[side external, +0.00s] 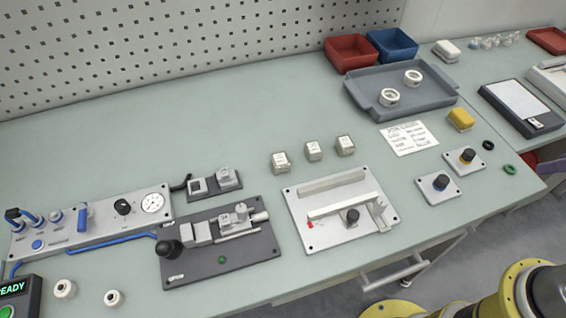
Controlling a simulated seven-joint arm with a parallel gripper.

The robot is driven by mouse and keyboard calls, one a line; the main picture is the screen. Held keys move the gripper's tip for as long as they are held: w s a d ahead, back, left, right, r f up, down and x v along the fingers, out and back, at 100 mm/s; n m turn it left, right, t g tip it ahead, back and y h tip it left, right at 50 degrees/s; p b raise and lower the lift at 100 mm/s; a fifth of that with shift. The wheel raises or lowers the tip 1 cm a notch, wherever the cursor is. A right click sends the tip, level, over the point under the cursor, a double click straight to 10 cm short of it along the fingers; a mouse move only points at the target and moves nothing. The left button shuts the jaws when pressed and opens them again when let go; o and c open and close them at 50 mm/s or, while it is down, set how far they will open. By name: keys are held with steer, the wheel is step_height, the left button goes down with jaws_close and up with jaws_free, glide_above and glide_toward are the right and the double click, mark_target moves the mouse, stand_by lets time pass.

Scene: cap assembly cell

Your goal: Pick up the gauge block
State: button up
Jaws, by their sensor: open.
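Three small pale metallic blocks with dark markings on top stand in a row near the middle of the bench: a left block (281,161), a middle block (313,151) and a right block (345,145). They look like gauge blocks, but their markings are too small to read, so I cannot tell which one the task names. They stand apart from each other, with nothing touching them. My gripper is not in this view.
A metal fixture plate (312,232) with raised bars lies just in front of the blocks. A dark clamp plate (190,277) and control panel (98,225) are left. A grey tray (365,101) with white rings stands behind right. The bench behind the blocks is clear.

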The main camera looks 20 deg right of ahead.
stand_by(0.4)
steer(key=o, duration=0.4)
